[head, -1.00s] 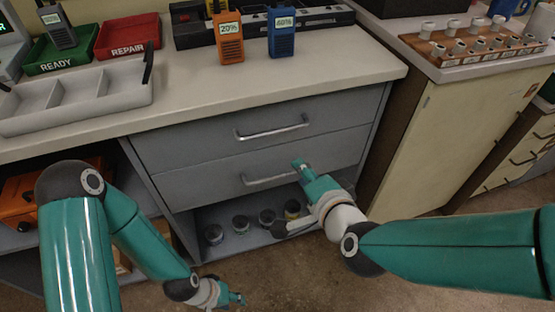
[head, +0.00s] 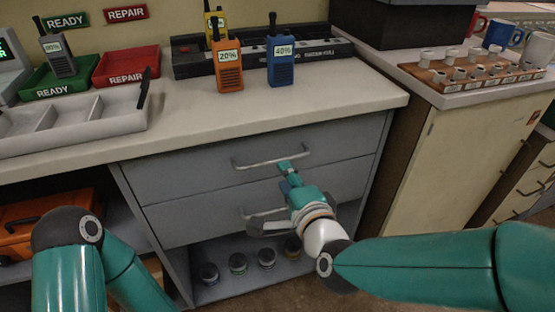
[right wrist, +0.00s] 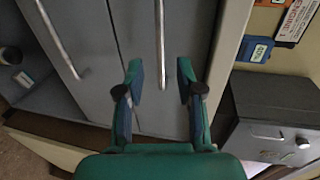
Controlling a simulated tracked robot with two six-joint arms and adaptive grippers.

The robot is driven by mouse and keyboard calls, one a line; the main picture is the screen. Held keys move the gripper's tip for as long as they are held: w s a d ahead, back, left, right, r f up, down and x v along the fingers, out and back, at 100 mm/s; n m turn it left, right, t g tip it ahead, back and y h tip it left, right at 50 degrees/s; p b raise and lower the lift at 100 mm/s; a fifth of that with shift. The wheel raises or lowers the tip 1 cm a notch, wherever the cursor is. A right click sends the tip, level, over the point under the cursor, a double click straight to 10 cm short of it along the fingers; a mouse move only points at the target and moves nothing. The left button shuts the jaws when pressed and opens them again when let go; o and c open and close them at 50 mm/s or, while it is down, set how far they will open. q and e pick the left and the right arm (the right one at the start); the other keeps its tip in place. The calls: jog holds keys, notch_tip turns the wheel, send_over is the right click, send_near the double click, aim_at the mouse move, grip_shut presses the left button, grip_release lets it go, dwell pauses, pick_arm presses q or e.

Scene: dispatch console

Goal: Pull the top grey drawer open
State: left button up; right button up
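The top grey drawer (head: 190,178) is shut under the counter, with a pale bar handle (head: 258,163). The drawer (right wrist: 195,30) and its handle (right wrist: 160,40) also show in the right wrist view. My right gripper (head: 287,168) is at the right end of that handle in the head view. In the right wrist view my right gripper (right wrist: 160,75) is open, with the handle's end between its two fingers in the picture. I cannot tell whether either finger touches the bar. My left gripper is out of view; only part of its arm shows.
A second grey drawer (head: 165,222) with its own handle is below, also shut. An open shelf with several small jars (head: 238,263) lies under it. The counter (head: 330,100) overhangs the drawers. A cream cabinet (head: 460,150) stands at the right.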

aim_at(274, 161)
jog(key=x, duration=0.8)
jog(key=shift+w, duration=0.1)
grip_shut()
